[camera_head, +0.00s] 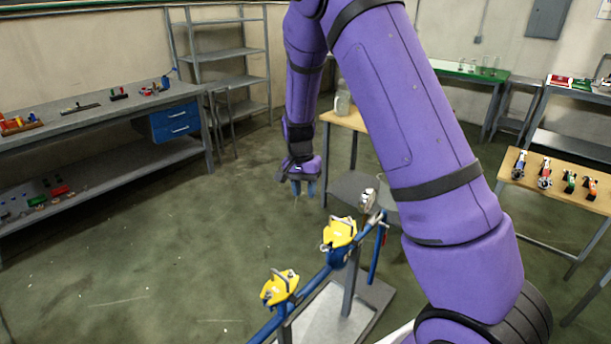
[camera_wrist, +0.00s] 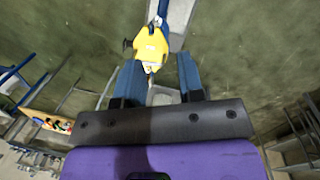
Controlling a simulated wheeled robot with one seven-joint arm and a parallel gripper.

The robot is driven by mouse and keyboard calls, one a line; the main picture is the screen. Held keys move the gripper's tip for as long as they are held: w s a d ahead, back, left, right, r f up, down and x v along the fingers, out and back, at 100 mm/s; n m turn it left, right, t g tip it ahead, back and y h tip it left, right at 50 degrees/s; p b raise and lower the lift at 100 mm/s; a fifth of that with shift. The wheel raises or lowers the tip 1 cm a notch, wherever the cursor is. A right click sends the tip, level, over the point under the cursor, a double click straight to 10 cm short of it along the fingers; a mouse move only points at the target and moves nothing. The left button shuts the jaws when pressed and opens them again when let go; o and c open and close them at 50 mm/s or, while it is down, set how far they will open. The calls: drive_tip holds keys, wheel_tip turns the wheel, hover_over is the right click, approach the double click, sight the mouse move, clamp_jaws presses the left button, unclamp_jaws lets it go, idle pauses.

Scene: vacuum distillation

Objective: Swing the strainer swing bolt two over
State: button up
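A blue pipe stand (camera_head: 372,252) carries two yellow fittings: one in the middle (camera_head: 340,232) and one nearer the camera (camera_head: 279,288). Each has small metal parts on top. A grey metal fitting (camera_head: 368,199) sits at the pipe's far end. I cannot tell which small part is the strainer swing bolt. My gripper (camera_head: 304,187) hangs fingers down, above and left of the grey fitting in the picture. In the wrist view, its two blue fingers (camera_wrist: 160,72) are apart, with nothing held. A yellow fitting (camera_wrist: 151,47) appears beyond and between the fingertips.
A workbench (camera_head: 100,120) with tools stands at the left. A wooden-topped table (camera_head: 348,120) stands behind my gripper. A side table (camera_head: 530,172) with several small clamps is at the right. The floor left of the pipe stand is clear.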

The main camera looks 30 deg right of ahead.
wheel_tip(320, 180, up, 6)
drive_tip(key=s, duration=0.2)
drive_tip(key=shift+a+n+t+y, duration=0.3)
drive_tip(key=shift+n+t, duration=0.1)
drive_tip(key=shift+f, duration=0.15)
